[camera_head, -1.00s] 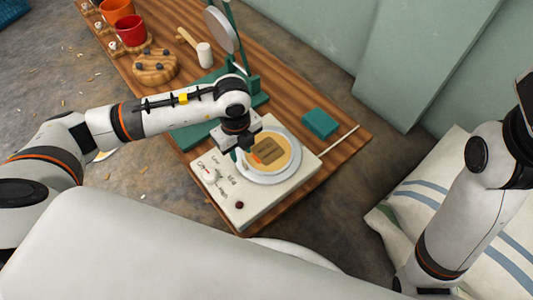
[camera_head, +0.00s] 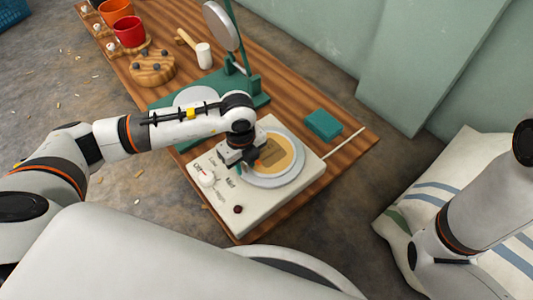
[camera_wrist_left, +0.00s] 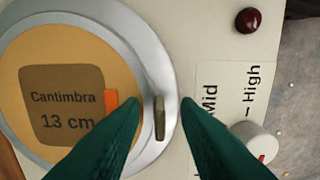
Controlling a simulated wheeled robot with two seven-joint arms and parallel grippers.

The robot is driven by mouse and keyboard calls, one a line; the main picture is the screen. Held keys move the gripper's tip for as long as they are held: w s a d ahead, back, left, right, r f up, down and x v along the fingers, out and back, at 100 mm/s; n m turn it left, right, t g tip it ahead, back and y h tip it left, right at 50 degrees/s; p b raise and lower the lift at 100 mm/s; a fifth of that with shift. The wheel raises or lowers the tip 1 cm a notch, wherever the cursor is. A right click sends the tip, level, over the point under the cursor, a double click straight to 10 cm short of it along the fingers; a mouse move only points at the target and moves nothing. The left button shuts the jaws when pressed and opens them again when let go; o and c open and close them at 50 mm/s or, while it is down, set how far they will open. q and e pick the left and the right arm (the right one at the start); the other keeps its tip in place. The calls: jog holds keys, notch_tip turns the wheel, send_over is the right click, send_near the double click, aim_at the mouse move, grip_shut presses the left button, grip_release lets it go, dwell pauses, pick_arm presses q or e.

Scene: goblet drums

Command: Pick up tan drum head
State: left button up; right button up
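The tan drum head (camera_head: 283,152) is a flat tan disc in a pale grey ring, lying on a white heater box (camera_head: 262,212). In the left wrist view, the tan drum head (camera_wrist_left: 58,50) carries a brown label reading "Cantimbra 13 cm" and an orange mark (camera_wrist_left: 111,97). A small upright tab (camera_wrist_left: 160,118) stands on the grey rim. My left gripper (camera_head: 240,168) is over the left part of the ring. In the wrist view, the green fingers of my left gripper (camera_wrist_left: 161,104) are open, one on each side of the tab. My right gripper is out of view.
The box has a white knob (camera_head: 206,179) and a dark red button (camera_head: 238,209). A teal block (camera_head: 323,125) and a thin rod (camera_head: 345,143) lie to the right. A green stand (camera_head: 240,80), a mallet (camera_head: 203,54) and a red cup (camera_head: 130,31) are farther back.

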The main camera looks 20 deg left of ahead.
pick_arm(q)
grip_shut()
jog(key=shift+r, duration=0.1)
